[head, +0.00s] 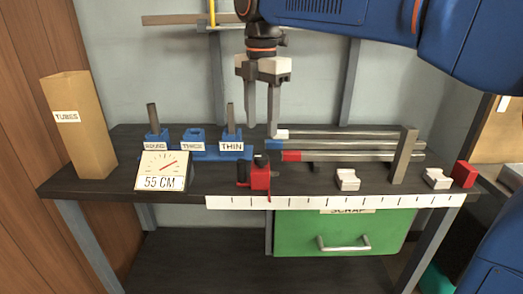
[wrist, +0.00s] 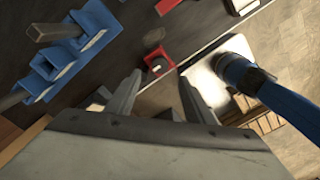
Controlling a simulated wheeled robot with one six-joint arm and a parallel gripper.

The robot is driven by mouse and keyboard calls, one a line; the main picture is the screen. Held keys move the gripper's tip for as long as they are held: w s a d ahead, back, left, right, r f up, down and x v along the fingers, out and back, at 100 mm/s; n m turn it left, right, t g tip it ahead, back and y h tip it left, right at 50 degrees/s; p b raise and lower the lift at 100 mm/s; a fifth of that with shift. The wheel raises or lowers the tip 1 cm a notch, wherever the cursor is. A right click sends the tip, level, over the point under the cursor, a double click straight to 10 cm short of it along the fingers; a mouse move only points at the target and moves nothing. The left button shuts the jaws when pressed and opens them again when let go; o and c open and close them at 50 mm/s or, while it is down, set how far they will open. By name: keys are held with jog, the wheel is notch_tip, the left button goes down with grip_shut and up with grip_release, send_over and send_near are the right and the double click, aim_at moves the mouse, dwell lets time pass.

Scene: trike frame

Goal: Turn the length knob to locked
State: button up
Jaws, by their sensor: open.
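My gripper (head: 261,122) is open and points down above the workbench, with nothing between its fingers. It also shows in the wrist view (wrist: 158,98). A red clamp block (head: 260,178) with dark knobs sits at the bench's front edge, below my gripper and apart from it. A red part with a pale square face (wrist: 157,64) lies just beyond the fingertips in the wrist view. Which knob is the length knob, and its locked mark, I cannot make out. A dial sign (head: 161,170) reads 55 CM, with a red needle pointing up and right.
Blue tube holders (head: 194,139) with upright tubes stand behind left. Several tubes (head: 350,145) lie across the back right beside a grey post (head: 404,156). White blocks (head: 348,179) sit at the front right. A ruler strip (head: 335,201) and green scrap drawer (head: 345,232) are in front.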

aim_at(261, 156)
notch_tip(261, 156, down, 9)
jog(key=shift+r, duration=0.2)
dwell(0.3)
jog(key=c, duration=1.1)
